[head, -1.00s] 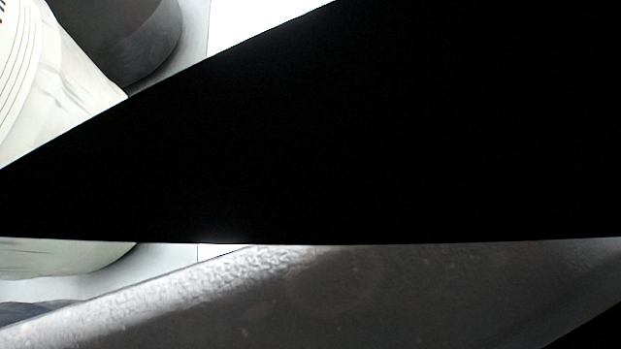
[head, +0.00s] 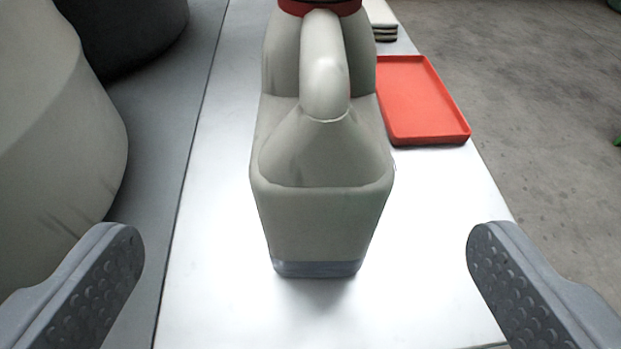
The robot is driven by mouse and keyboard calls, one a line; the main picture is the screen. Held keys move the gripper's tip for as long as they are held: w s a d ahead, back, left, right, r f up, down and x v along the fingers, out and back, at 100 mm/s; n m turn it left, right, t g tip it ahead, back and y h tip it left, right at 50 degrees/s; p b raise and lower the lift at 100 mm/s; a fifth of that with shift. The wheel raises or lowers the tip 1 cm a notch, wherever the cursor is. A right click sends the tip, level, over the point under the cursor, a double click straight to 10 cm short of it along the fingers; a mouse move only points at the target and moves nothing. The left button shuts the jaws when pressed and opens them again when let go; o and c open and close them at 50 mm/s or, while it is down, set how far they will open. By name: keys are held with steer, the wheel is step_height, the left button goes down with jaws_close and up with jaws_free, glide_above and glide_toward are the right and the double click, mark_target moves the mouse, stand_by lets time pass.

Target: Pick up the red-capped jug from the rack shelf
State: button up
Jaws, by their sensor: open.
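The jug (head: 322,215) is pale grey-beige with a moulded handle and a dark red cap (head: 318,6) cut off by the top edge of the head view. It stands upright on a bright metal shelf (head: 215,270), near the middle of the picture. My gripper (head: 305,255) is open, with one grey finger at the lower left and the other at the lower right. The jug is between and beyond the fingertips, with clear gaps on both sides. Nothing is held.
A red tray (head: 425,100) lies on the shelf right of the jug. A small stacked item (head: 383,22) sits behind it. A large pale container (head: 55,140) and a dark round one (head: 125,35) stand at the left. Concrete floor (head: 520,90) shows at the right.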

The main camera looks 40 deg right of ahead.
mark_target(309, 170)
steer(key=x, duration=0.6)
steer(key=shift+d+b, duration=0.15)
steer(key=shift+b, duration=0.2)
steer(key=shift+d+r+b+x, duration=0.1)
steer(key=shift+d+b+x, duration=0.1)
steer(key=shift+x, duration=0.75)
steer(key=shift+d+r+b+x, duration=0.15)
steer(key=shift+b+x, duration=0.1)
steer(key=shift+x, duration=0.7)
steer(key=shift+d+r+b+x, duration=0.1)
steer(key=shift+b+x, duration=0.1)
steer(key=shift+x, duration=0.75)
steer(key=shift+s, duration=0.1)
steer(key=c, duration=1.3)
